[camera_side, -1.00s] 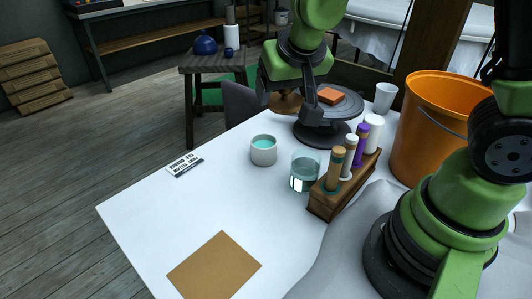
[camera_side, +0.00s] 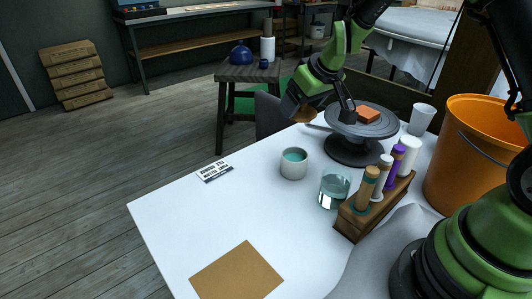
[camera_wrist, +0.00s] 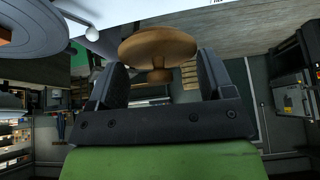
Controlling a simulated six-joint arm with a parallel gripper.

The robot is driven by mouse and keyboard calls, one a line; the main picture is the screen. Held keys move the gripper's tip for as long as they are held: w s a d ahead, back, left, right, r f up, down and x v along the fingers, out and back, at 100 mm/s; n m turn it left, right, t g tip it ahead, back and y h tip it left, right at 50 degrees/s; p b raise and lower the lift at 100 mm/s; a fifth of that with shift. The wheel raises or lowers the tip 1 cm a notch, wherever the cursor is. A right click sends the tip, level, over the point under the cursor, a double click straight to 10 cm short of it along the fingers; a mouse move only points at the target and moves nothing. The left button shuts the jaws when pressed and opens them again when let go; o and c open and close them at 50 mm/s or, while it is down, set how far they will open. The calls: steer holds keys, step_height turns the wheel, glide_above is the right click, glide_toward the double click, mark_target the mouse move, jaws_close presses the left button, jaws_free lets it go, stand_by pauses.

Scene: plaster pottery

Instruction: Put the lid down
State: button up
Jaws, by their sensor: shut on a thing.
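My gripper (camera_wrist: 164,74) is shut on the knob of a round wooden lid (camera_wrist: 157,43), with the lid's disc beyond the fingertips in the wrist view. In the side view, my gripper (camera_side: 297,108) is tilted to the lower left, at the far edge of the white table. Part of the brown lid (camera_side: 304,117) shows there, left of the turntable; the rest is hidden by my gripper. A white pot with a teal inside (camera_side: 294,168) stands on the table nearer the camera, apart from the lid. A flat brown board (camera_side: 237,272) lies bare near the front.
A dark turntable (camera_side: 352,150) carries an orange block (camera_side: 368,115). A glass of liquid (camera_side: 334,188), a wooden rack of tubes (camera_side: 347,223), a white cup (camera_side: 421,119) and an orange bucket (camera_side: 462,150) crowd the right. A label card (camera_side: 215,171) lies left; the table between is clear.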

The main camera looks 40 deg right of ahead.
steer(key=w+f+m+h, duration=0.1)
steer(key=w+f+m, duration=0.15)
steer(key=w, duration=0.35)
steer(key=w+f+m+h, duration=0.1)
steer(key=w+f+m, duration=0.1)
steer(key=w+f, duration=0.3)
steer(key=f, duration=0.9)
steer(key=shift+w+a, duration=0.1)
steer(key=shift+w, duration=0.3)
steer(key=shift+f, duration=0.2)
steer(key=o, duration=1)
steer(key=shift+c, duration=0.2)
steer(key=shift+s+r, duration=0.15)
steer(key=shift+r, duration=0.5)
steer(key=v, duration=1.1)
steer(key=shift+a, duration=0.3)
